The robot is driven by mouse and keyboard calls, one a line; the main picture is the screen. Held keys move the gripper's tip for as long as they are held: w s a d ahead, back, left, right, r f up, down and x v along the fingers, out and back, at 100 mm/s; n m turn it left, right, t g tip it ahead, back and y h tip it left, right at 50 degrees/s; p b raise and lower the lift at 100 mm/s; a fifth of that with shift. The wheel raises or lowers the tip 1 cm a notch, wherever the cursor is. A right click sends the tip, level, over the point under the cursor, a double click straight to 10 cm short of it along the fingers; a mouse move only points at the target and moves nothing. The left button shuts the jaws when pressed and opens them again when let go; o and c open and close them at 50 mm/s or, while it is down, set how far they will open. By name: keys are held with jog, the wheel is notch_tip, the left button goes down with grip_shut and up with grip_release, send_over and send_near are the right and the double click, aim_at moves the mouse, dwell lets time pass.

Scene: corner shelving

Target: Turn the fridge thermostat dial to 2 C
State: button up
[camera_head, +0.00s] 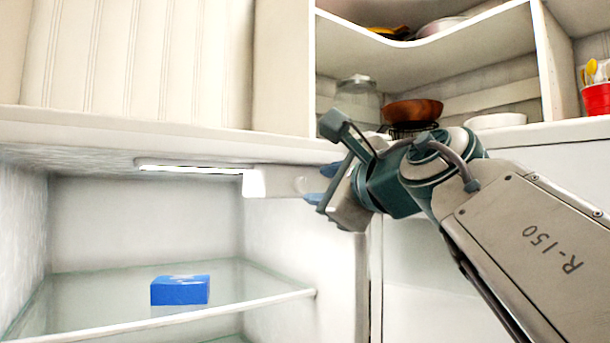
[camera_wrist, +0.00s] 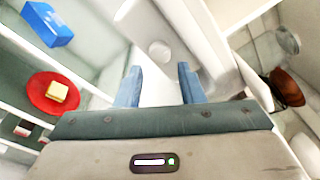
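The thermostat housing (camera_head: 268,182) is a white box under the fridge ceiling, joined to a lit lamp strip (camera_head: 190,169). In the wrist view, the dial (camera_wrist: 159,50) is a round white knob on the pale housing. No numbers or pointer can be read on it.
A glass shelf (camera_head: 100,326) below bears a blue box (camera_head: 180,290). In the wrist view, a red plate (camera_wrist: 40,93) holds a yellow item (camera_wrist: 57,91). Above right, wall shelving holds a brown bowl (camera_head: 412,109), a glass jar (camera_head: 357,100) and a red cup (camera_head: 596,98).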

aim_at(305, 186)
jog(key=shift+p+x, duration=0.5)
jog(key=shift+x, duration=1.7)
jog(key=c, duration=0.7)
